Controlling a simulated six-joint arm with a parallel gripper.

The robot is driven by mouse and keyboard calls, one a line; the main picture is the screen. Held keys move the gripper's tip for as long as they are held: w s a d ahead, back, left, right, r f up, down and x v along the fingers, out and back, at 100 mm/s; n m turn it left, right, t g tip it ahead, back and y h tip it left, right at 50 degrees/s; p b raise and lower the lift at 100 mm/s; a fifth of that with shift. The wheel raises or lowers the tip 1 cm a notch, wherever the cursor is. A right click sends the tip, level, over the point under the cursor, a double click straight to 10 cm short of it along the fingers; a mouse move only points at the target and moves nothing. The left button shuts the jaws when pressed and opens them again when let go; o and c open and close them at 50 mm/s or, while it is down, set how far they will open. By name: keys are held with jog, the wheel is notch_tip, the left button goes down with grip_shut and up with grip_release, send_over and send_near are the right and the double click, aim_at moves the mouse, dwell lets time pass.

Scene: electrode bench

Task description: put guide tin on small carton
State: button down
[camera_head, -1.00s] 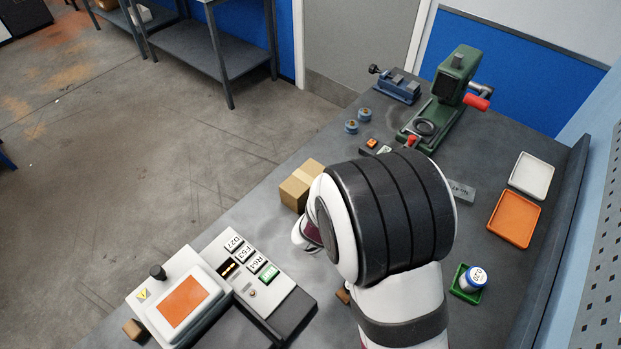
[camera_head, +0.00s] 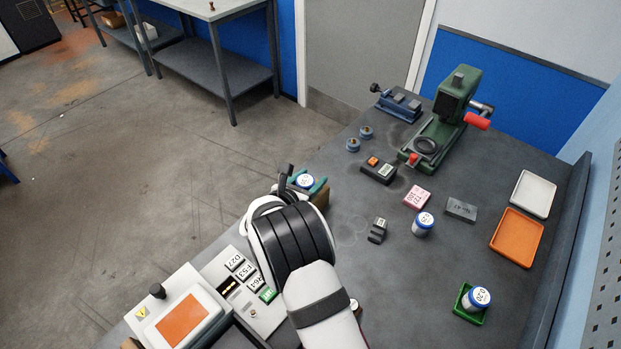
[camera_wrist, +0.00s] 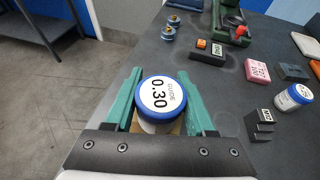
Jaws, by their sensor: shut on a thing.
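The guide tin is a small white tin with a blue-rimmed lid reading "GUIDE 0.30" in the wrist view (camera_wrist: 158,97). It also shows in the head view (camera_head: 305,181). My gripper (camera_wrist: 160,80) is shut on it, with a teal finger on each side, and the tin looks upright. The small carton (camera_head: 321,198) is a tan box under the fingers in the head view, mostly hidden by my gripper. Tan also shows below the tin in the wrist view. The tin is over the carton; I cannot tell whether it touches it.
A blue-lidded tin (camera_head: 423,224) stands on the bench, and another tin (camera_head: 477,298) sits in a green tray. A pink block (camera_head: 417,197), grey blocks and a green press (camera_head: 455,105) lie farther back. A control box (camera_head: 187,309) stands at front left.

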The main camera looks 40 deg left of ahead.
jog(key=shift+c, duration=1.2)
grip_release()
jog(key=shift+f, duration=0.15)
